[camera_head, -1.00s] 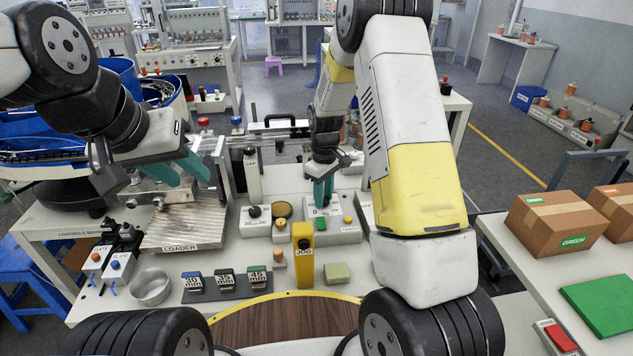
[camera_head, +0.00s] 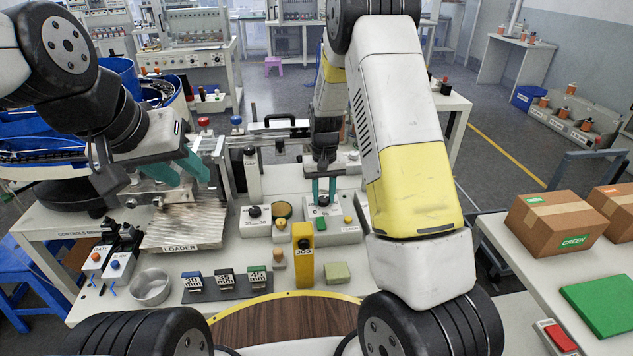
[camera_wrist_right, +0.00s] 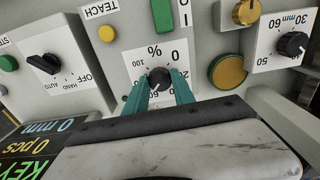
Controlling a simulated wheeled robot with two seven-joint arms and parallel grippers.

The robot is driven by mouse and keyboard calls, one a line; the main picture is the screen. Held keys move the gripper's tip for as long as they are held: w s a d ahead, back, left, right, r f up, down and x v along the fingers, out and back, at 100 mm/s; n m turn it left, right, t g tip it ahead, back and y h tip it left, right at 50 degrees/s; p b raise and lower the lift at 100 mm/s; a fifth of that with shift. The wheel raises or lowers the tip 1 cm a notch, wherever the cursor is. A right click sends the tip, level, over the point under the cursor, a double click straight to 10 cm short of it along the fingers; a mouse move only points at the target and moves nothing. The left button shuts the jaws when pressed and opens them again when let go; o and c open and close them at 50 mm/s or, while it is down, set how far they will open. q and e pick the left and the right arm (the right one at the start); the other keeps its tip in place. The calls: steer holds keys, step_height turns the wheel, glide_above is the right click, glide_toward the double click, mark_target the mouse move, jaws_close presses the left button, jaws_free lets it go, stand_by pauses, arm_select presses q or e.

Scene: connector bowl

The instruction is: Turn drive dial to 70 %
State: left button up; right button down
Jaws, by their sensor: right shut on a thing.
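The drive dial (camera_wrist_right: 159,78) is a black knob on a white plate marked with a % scale in the right wrist view. In that view the plate appears upside down. My right gripper (camera_wrist_right: 160,92) has its teal fingers on either side of the knob, shut on it. In the head view, my right gripper (camera_head: 323,200) points straight down at the dial's panel, and the dark knob (camera_head: 323,200) shows small between the fingertips. The exact dial reading is too small to tell. My left gripper (camera_head: 181,170) is open and empty above the loader plate.
A second panel (camera_wrist_right: 49,68) with a black switch marked OFF, HAND and AUTO is beside the dial. A knob marked in mm (camera_wrist_right: 291,44) is on the other side. The yellow JOG post (camera_head: 303,255) stands in front. Cartons (camera_head: 556,222) are at the right.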

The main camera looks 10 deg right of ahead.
mark_target(323, 198)
steer(key=shift+m, duration=0.8)
steer(key=c, duration=1.1)
jaws_free()
steer(key=shift+o, duration=0.2)
steer(key=shift+r, duration=3.95)
